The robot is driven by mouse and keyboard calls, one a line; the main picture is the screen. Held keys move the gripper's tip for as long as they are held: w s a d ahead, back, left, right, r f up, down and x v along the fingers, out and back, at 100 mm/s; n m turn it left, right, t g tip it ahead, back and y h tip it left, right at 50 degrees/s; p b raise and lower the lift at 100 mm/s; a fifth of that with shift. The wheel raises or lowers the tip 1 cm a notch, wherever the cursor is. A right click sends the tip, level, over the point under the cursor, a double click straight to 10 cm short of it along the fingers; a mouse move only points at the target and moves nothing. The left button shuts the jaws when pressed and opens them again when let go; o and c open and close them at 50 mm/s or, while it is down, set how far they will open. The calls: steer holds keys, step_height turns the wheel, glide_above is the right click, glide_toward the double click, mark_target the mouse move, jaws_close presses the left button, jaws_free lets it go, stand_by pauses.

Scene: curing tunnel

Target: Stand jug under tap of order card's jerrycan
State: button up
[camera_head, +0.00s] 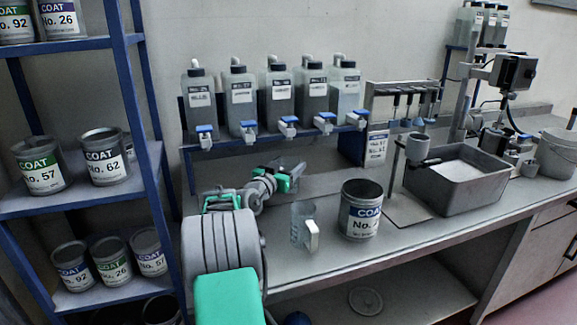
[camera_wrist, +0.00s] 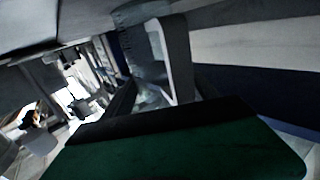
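A clear jug (camera_head: 301,222) with a pale handle stands upright on the bench, left of a COAT can. My gripper (camera_head: 284,176), with green fingers, is behind and slightly left of this jug, low in front of the jerrycan rack. A greyish see-through shape shows at the fingers; I cannot tell whether it is held. In the wrist view a clear vessel with a grey handle (camera_wrist: 177,55) is close beyond a large green finger pad. Several jerrycans (camera_head: 278,95) with labels and blue taps (camera_head: 288,121) stand on the rack. A card (camera_head: 377,146) hangs right of them; its text is unclear.
The COAT can (camera_head: 361,209) stands right of the jug. A stand holding a small cup (camera_head: 417,147) and a grey tub (camera_head: 462,202) are farther right. A blue shelf (camera_head: 80,203) with several cans is at left. Bare bench lies under the taps.

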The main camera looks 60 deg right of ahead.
steer(key=shift+o, duration=0.8)
steer(key=a, duration=1.2)
steer(key=shift+w+b, duration=0.2)
steer(key=shift+b, duration=0.15)
steer(key=shift+r, duration=0.1)
